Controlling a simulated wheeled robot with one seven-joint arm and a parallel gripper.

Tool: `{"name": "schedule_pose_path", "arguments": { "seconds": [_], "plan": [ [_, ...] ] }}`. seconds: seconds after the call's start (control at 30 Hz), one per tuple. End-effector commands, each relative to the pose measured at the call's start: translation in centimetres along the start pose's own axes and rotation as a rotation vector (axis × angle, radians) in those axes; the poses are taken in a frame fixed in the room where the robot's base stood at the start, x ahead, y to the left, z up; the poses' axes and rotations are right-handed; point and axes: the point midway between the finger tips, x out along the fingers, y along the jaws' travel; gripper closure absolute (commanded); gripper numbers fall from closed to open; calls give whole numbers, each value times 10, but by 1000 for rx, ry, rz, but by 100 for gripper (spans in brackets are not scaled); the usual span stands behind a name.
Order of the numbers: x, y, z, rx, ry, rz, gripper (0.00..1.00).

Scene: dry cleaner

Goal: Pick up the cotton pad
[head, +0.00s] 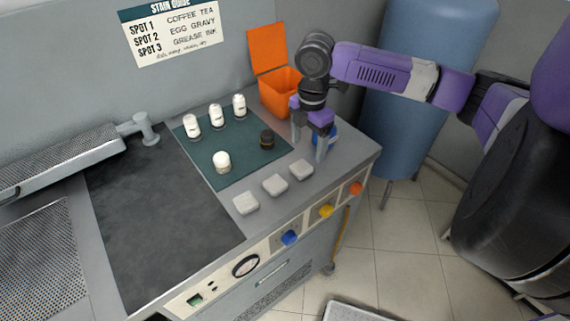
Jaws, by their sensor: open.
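Three small, whitish, square pads lie in a row along the front of the grey worktop: a left pad (246,203), a middle pad (274,185) and a right pad (301,169). They look alike, and I cannot tell which one is the cotton pad. My gripper (308,146) is open and points down above the worktop's right part, behind and to the right of the right pad. Nothing shows between its fingers. A blue round thing (333,134) is partly hidden behind one finger.
A green mat (242,165) holds several white-capped bottles and a dark-lidded jar (267,139). An open orange bin (277,96) stands behind my gripper. Coloured knobs line the worktop's front edge. A dark pad (158,225) covers the left. A blue tank (405,110) stands right.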

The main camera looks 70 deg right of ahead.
Motion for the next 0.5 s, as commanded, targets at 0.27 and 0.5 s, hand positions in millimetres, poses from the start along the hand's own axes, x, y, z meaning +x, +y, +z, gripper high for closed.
{"name": "schedule_pose_path", "arguments": {
  "seconds": [0.27,0.5],
  "plan": [
    [22,-1,0,0,0,-5,24],
    [49,1,-4,0,1,-5,24]
  ]
}}
